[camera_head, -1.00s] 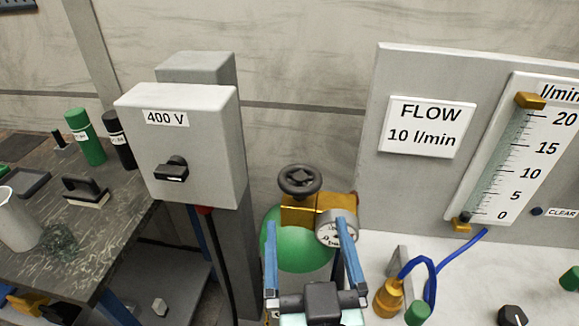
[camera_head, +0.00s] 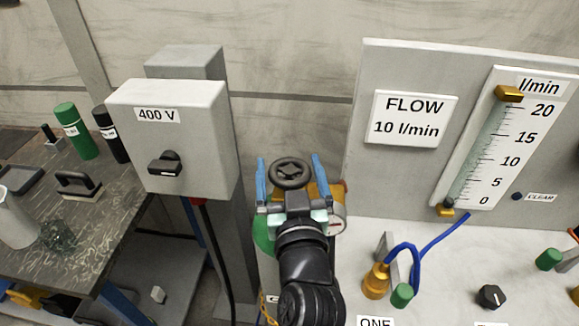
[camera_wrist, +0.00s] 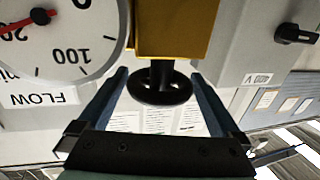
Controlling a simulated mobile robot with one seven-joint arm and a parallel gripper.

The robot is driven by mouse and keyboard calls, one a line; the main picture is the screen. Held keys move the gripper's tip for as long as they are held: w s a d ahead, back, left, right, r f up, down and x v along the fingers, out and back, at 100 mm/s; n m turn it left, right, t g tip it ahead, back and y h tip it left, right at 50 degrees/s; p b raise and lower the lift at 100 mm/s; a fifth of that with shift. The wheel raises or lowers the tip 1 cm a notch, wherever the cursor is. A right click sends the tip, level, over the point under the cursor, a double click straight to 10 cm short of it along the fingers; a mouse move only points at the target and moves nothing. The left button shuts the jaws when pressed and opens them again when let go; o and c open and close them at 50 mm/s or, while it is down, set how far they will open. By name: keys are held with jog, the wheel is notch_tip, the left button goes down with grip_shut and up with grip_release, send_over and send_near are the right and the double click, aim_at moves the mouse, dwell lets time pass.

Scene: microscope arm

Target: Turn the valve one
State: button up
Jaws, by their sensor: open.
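The valve is a dark round handwheel (camera_head: 291,173) on top of a brass body on a green gas cylinder (camera_head: 263,232). My gripper (camera_head: 291,168) is open, with one blue finger on each side of the handwheel in the head view. In the wrist view the handwheel (camera_wrist: 160,84) sits between the two finger tips (camera_wrist: 157,76), below the brass block (camera_wrist: 172,28). Gaps show between wheel and fingers there. A round pressure gauge (camera_wrist: 58,35) is close beside the left finger. My wrist hides much of the cylinder in the head view.
A grey 400 V switch box (camera_head: 172,138) on a post stands left of the cylinder. A flow panel (camera_head: 364,179) with a scale is at right. Blue tubing (camera_head: 416,260) and brass fittings (camera_head: 376,282) are on the white bench. A dark table (camera_head: 95,222) with bottles is at left.

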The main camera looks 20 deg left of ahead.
jog(key=c, duration=1.1)
jog(key=shift+w+d+f+b, duration=0.1)
jog(key=shift+f+b, duration=0.15)
jog(key=shift+b, duration=0.7)
jog(key=n+g+y+b, duration=0.2)
jog(key=b, duration=0.2)
jog(key=shift+f+y, duration=0.1)
jog(key=shift+y, duration=0.3)
jog(key=n+g+y+b, duration=0.2)
jog(key=b, duration=0.1)
jog(key=shift+r+n+g+y+b, duration=0.3)
jog(key=shift+n+g+y+b, duration=0.2)
jog(key=shift+n+g+y, duration=0.4)
jog(key=o, duration=1.1)
